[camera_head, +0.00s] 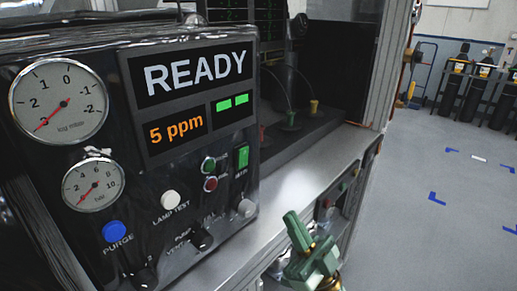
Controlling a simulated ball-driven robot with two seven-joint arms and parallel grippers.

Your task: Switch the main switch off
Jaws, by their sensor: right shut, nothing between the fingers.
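The dark control panel (130,215) fills the left of the view. A green rocker switch (242,156) sits at its right side, below the display; the small label under it is too blurred to read surely. It looks lit green. My right gripper (297,228), with green fingers, is shut and empty at the lower middle, to the right of the panel's lower right corner. It is apart from the rocker, lower and to its right. My left gripper is not in view.
The display (197,74) reads READY and 5 ppm. Gas cylinders (482,80) stand far right; the floor there is open.

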